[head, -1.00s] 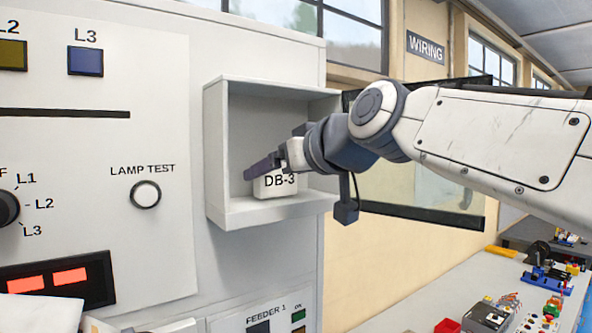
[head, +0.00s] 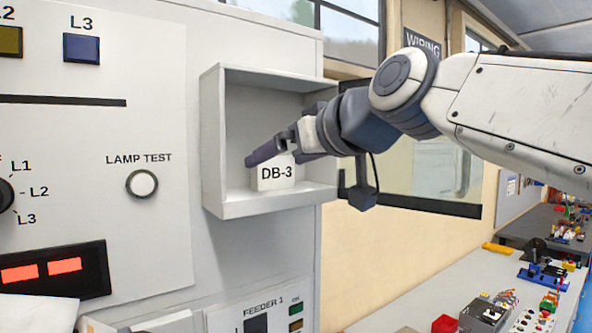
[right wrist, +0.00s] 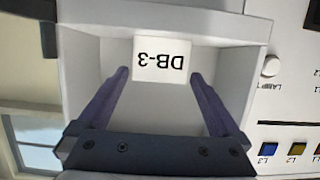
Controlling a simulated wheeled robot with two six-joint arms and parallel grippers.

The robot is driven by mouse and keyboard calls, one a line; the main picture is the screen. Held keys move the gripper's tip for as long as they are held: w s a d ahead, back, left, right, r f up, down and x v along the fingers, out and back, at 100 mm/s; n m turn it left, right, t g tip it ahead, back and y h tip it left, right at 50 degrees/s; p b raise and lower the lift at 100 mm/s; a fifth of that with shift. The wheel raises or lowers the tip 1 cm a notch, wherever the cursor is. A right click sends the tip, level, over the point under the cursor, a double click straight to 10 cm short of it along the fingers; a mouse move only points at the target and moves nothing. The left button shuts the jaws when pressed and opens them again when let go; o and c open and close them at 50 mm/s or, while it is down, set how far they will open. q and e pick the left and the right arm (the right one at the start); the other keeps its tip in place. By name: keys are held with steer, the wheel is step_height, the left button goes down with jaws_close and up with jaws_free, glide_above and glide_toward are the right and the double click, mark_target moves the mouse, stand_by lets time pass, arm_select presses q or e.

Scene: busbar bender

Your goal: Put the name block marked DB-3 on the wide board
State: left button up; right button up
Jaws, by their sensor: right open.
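The white name block (head: 276,177) marked DB-3 stands upright on the floor of a grey open box fixed to the panel. My right gripper (head: 274,160) reaches into this box from the right, open, its dark fingers at the block's upper part. In the right wrist view the block (right wrist: 162,66) appears upside down between the two fingertips, with a visible gap on each side. Whether the fingers overlap the block in depth is hard to tell. I cannot identify a wide board. My left gripper is not in view.
The grey box (head: 212,150) has side walls, a top and a front lip close around my right gripper. The panel has a lamp test button (head: 142,184) and a blue L3 lamp (head: 82,48). A grey bench (head: 420,293) with coloured parts runs along the right.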

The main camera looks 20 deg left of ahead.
steer(key=b+v, duration=0.2)
steer(key=v, duration=0.7)
steer(key=shift+b, duration=0.35)
